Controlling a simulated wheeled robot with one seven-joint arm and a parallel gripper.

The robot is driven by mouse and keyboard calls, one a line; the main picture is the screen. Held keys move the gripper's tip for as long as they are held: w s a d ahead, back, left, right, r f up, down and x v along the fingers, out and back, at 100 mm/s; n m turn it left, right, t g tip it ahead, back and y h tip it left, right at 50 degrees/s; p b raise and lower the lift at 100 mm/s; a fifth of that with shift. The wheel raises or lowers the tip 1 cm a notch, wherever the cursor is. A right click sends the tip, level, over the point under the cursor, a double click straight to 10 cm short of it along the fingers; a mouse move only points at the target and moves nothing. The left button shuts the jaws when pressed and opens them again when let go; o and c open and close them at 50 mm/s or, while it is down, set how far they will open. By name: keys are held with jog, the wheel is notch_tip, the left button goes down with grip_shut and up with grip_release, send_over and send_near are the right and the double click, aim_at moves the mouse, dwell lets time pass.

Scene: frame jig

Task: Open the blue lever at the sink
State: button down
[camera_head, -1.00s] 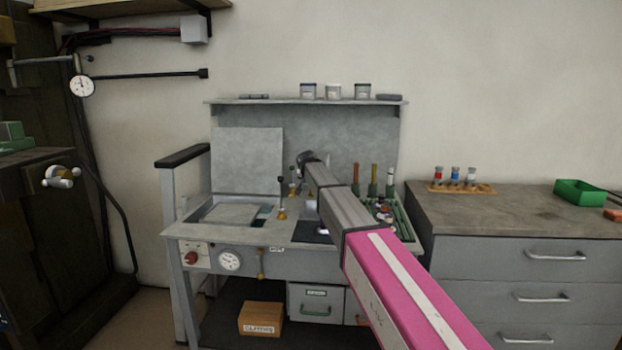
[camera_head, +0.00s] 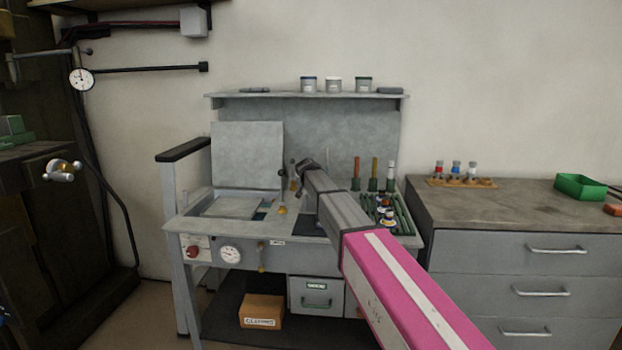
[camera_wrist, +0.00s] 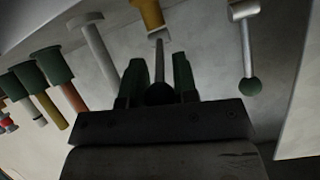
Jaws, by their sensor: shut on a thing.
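My gripper (camera_wrist: 159,88) is shut on a lever with a dark round knob (camera_wrist: 159,95), which sits between its two green fingers in the wrist view. The lever's thin stem rises to a brass base (camera_wrist: 149,14). The knob is too dark to tell whether it is blue. To the right in the wrist view is a second lever with a dark green knob (camera_wrist: 250,87), apart from the fingers.
In the wrist view a pale post (camera_wrist: 97,50) and several green-capped tools (camera_wrist: 50,65) stand left of my gripper. In the head view a rack of tools (camera_head: 374,180) stands right of my arm. A shelf with jars (camera_head: 334,85) is above, and a drawer cabinet (camera_head: 540,250) is at right.

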jog(key=c, duration=0.9)
grip_release()
jog(key=shift+f, duration=0.1)
jog(key=shift+s, duration=0.1)
jog(key=v, duration=1)
jog(key=shift+s+r, duration=0.25)
jog(key=shift+s, duration=0.1)
